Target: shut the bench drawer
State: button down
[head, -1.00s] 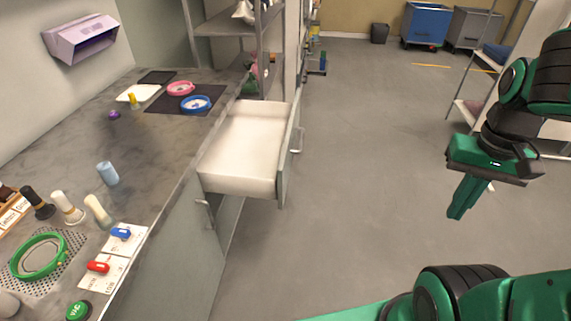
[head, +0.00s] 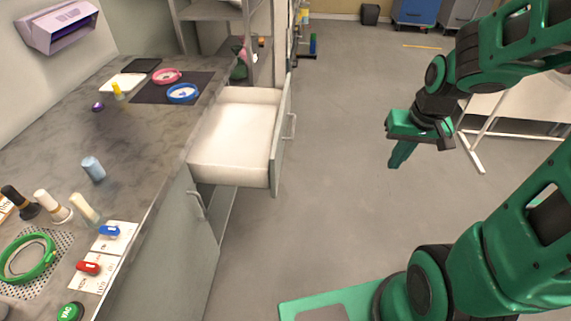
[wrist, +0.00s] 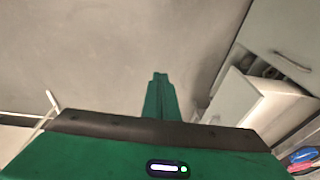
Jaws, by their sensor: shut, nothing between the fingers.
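The bench drawer (head: 233,135) is pulled well out from the bench and looks empty inside. Its grey-green front (head: 281,138) faces right and carries a bar handle (head: 291,126).
The bench top (head: 140,140) holds rings, bottles, cards and a blue cylinder (head: 93,168). A cupboard door with a handle (head: 196,205) lies below, nearer than the drawer. A shelf rack (head: 225,45) stands behind the drawer. Floor between drawer and gripper is clear.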

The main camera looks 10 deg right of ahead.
jog(key=w+a+f+n+t+y, duration=0.1)
jog(key=w+a+f+t+y, duration=0.2)
jog(key=w+a+f, duration=1.6)
jog(key=shift+w+a+t+y, duration=0.4)
jog(key=shift+w+a+y, duration=0.2)
jog(key=shift+w+a, duration=1.35)
jog(key=shift+s+a, duration=0.1)
